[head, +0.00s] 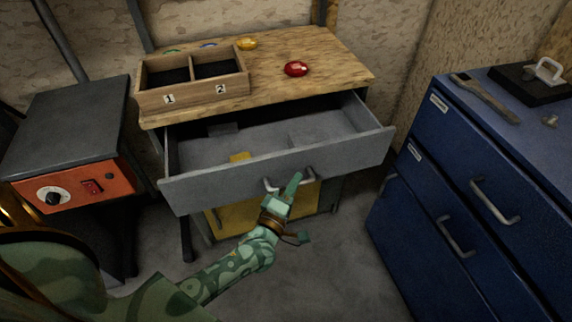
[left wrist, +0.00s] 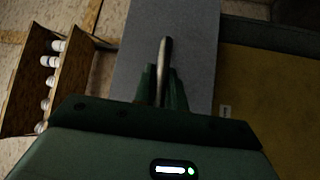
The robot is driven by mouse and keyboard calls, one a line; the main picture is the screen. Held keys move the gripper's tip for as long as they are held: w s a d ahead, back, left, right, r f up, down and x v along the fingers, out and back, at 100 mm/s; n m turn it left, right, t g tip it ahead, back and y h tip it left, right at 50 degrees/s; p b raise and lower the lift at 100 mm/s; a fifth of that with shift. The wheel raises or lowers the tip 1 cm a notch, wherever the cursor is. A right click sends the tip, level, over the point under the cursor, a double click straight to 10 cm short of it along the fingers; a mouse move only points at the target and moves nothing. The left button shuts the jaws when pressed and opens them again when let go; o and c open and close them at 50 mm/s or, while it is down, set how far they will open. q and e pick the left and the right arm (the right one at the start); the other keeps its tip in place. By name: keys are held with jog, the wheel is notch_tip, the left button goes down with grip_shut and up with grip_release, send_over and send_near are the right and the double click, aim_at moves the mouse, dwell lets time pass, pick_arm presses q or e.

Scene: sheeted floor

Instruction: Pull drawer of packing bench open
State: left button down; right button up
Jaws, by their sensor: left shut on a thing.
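The packing bench (head: 330,55) has a wooden top. Its grey drawer (head: 230,181) stands pulled well out, so its inside shows, with a yellow thing (head: 240,157) and some grey shapes in it. My left gripper (head: 292,186) is at the metal handle (head: 269,184) in the middle of the drawer front. In the left wrist view its fingers (left wrist: 162,85) are shut on the handle (left wrist: 166,55), against the grey drawer front (left wrist: 195,50). The gripper hides part of the handle. My right gripper is not in view.
A wooden two-compartment box (head: 190,95) marked 1 and 2 and a red gem-like thing (head: 296,69) are on the bench top. A blue cabinet (head: 420,190) stands close at right, an orange-fronted machine (head: 75,187) at left. A yellow thing (head: 235,215) is below the drawer.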

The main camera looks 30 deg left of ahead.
pick_arm(q)
jog(key=shift+s+d, duration=0.75)
jog(key=shift+d, duration=0.15)
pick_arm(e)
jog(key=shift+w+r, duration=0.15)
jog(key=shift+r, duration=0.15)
pick_arm(q)
jog(key=c, duration=1.5)
grip_release()
jog(key=shift+o, duration=0.2)
